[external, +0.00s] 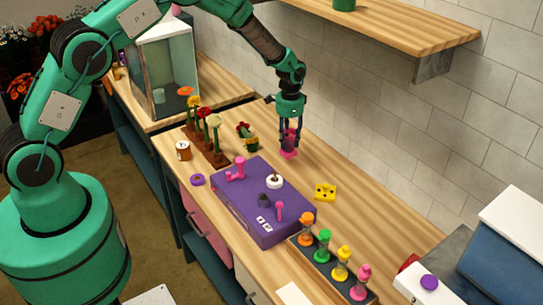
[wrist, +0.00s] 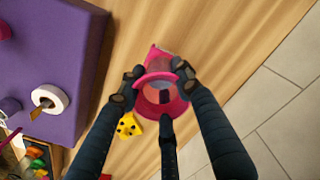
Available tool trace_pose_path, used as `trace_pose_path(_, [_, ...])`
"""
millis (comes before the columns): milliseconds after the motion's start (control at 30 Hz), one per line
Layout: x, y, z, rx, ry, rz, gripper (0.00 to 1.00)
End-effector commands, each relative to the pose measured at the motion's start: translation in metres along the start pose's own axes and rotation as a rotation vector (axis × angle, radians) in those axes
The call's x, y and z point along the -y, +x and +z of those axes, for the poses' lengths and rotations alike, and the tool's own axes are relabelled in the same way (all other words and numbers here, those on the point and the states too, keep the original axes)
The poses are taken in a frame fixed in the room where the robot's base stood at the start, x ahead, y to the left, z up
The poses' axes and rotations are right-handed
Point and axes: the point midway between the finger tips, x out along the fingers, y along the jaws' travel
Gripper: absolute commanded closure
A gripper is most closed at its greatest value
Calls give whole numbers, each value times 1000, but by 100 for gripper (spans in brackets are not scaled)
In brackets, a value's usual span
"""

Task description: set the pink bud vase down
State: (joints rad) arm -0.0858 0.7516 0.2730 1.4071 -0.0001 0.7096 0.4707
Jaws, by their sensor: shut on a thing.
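The pink bud vase (external: 289,153) is between the fingers of my gripper (external: 290,132), over the wooden counter near the tiled wall in the external view. It looks upright there. My gripper is shut on it. In the wrist view the fingers (wrist: 156,78) close on both sides of the vase (wrist: 152,104), whose round rim faces the camera. A pink edge shows beyond the fingertips. I cannot tell whether the vase's base touches the counter or hangs just above it.
A purple panel (external: 235,195) with knobs lies in front. A yellow block (external: 325,193) and a potted red flower (external: 248,137) are nearby. A rack of colourful timers (external: 343,262) stands at the lower right. Bare counter (external: 350,165) lies right of the vase.

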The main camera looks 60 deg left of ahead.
Motion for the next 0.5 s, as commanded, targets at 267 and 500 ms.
trace_pose_path(267, [0,18,0,0,0,0,100])
trace_pose_path(500, [0,36,-1,-1,0,-1,100])
